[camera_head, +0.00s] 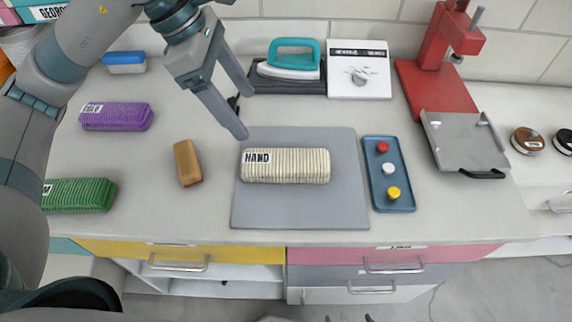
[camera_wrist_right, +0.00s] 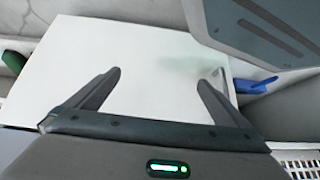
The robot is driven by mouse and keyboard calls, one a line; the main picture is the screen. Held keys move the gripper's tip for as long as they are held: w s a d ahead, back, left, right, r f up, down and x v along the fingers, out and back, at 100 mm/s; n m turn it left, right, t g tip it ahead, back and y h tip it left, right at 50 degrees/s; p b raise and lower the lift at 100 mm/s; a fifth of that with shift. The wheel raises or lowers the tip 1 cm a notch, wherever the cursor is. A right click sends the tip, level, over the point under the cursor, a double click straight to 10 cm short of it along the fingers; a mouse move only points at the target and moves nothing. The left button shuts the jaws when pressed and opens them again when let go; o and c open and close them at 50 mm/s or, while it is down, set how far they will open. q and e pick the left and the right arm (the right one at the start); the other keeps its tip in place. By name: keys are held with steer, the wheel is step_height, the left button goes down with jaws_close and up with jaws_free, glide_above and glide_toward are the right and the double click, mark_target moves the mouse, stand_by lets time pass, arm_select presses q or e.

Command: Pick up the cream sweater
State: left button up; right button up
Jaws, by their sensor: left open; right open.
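The cream sweater (camera_head: 290,167) is a ribbed, folded bundle labelled HAND. It lies on a grey mat (camera_head: 300,210) in the middle of the counter in the head view. My left gripper (camera_head: 244,114) is open and empty, above and behind the sweater's left end, apart from it. My right gripper shows in the right wrist view (camera_wrist_right: 160,78), open with nothing between its fingers, facing a white surface. Dark tips at the bottom edge of the head view look like its fingers, low in front of the counter. The sweater is not visible in the right wrist view.
A tan block (camera_head: 187,163) lies left of the mat. A blue tray (camera_head: 388,175) with coloured buttons lies right of it. Purple (camera_head: 117,117) and green (camera_head: 80,195) bundles lie left. An iron (camera_head: 290,62) and a red press (camera_head: 437,75) stand behind.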

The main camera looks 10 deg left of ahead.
arm_select(q)
steer(key=shift+f, duration=0.1)
steer(key=p, duration=0.3)
glide_toward(281, 158)
steer(key=x, duration=0.5)
steer(key=shift+a+f, duration=0.1)
steer(key=shift+f, duration=0.25)
arm_select(e)
steer(key=s+d+f+g, duration=0.3)
steer(key=s+d, duration=0.1)
steer(key=s, duration=0.5)
steer(key=shift+s+f+h, duration=0.35)
steer(key=shift+h, duration=0.05)
arm_select(q)
steer(key=shift+f, duration=0.1)
arm_select(e)
steer(key=shift+s+d+r, duration=0.1)
steer(key=shift+r, duration=0.05)
